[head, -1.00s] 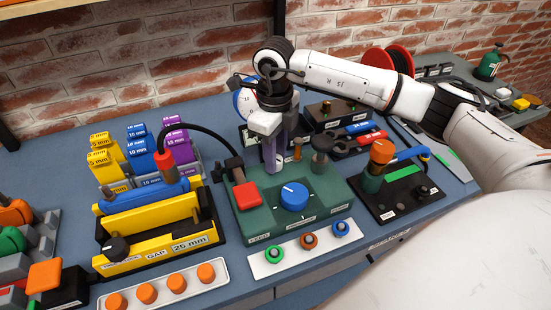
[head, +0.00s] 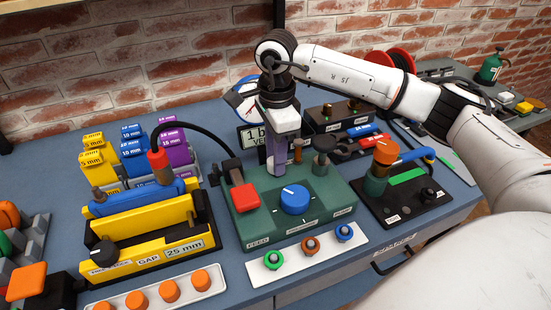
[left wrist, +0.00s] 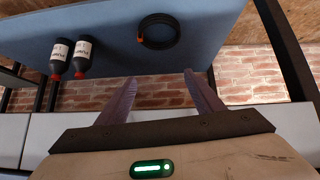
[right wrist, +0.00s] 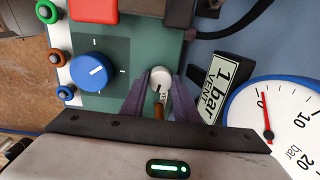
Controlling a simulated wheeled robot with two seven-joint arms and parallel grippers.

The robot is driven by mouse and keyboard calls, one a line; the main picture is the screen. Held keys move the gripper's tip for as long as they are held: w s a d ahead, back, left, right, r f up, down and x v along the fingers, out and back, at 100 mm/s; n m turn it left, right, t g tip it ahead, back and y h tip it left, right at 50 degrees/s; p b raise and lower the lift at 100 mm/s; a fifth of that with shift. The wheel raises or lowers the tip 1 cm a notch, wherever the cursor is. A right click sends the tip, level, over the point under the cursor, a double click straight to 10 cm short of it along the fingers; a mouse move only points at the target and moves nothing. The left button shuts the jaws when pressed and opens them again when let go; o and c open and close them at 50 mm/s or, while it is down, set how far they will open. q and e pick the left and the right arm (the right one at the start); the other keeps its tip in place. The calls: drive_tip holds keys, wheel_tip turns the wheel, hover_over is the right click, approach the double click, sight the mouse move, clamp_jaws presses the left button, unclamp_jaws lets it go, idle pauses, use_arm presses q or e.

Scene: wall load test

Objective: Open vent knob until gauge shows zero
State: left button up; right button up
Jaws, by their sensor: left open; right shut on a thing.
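The vent knob, a pale round knob (right wrist: 160,78), sits between the fingers of my right gripper (right wrist: 161,84) in the right wrist view; the fingers are shut on it. In the head view the right gripper (head: 277,160) points down at the back of the green block (head: 250,222), hiding the knob. The white gauge (right wrist: 285,135) has a blue rim; its red needle lies close to the 0 mark. A sign (right wrist: 222,85) beside it reads "1 bar VENT". My left gripper (left wrist: 158,85) is open and empty in the left wrist view.
The green block carries a blue dial (head: 295,200) and a red button (head: 244,198). A strip with several coloured buttons (head: 275,262) lies in front. A yellow gap fixture (head: 150,230) stands left and a black panel with an orange knob (head: 386,152) right.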

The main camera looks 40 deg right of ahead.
drive_tip(key=shift+n, duration=0.6)
drive_tip(key=shift+r+n, duration=0.1)
drive_tip(key=shift+n, duration=0.2)
drive_tip(key=shift+w, duration=0.1)
drive_tip(key=o, duration=1.1)
drive_tip(key=shift+c, duration=0.2)
wheel_tip(320, 180, up, 10)
drive_tip(key=shift+s+r, duration=0.15)
drive_tip(key=shift+s, duration=0.05)
